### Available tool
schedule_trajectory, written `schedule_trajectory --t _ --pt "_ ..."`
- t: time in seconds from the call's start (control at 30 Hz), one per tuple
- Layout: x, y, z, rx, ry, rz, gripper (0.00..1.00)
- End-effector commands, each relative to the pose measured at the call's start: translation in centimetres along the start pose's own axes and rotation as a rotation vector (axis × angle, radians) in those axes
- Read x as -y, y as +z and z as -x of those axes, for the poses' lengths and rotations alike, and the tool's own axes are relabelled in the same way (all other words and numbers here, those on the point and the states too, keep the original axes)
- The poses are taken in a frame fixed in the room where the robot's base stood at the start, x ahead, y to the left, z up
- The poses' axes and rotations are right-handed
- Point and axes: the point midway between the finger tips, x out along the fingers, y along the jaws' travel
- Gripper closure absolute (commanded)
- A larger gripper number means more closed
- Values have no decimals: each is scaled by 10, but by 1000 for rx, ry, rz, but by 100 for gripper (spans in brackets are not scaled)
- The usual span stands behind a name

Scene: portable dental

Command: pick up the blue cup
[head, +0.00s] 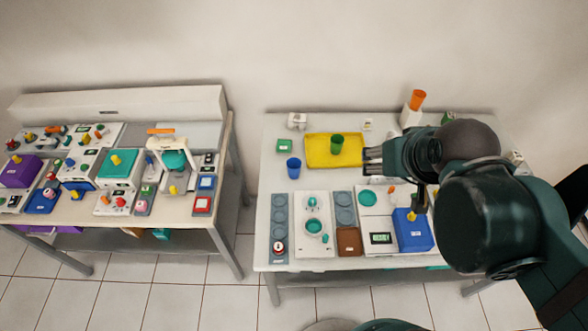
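The blue cup (293,168) stands upright on the right-hand white table, near its left side, in front of the yellow tray's left end. My gripper (370,160) is to the right of the cup, apart from it, over or beside the tray's right end. Its fingers point left toward the cup. The fingers look dark and small, and I cannot tell how far apart they are. Nothing is seen held in it.
A yellow tray (318,163) with a green cup (337,144) lies behind the blue cup. Grey panels (280,215) and a white device (313,240) lie in front. An orange cup (417,99) stands on a white dispenser (410,116).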

Motion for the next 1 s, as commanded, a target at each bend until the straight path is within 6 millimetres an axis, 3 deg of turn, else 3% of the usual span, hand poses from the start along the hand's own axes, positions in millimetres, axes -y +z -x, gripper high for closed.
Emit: schedule_trajectory --t 0.77,1.0 --pt "0 0 0 0 0 0 48" --pt "4 -6 -8 6 -5 6 48"
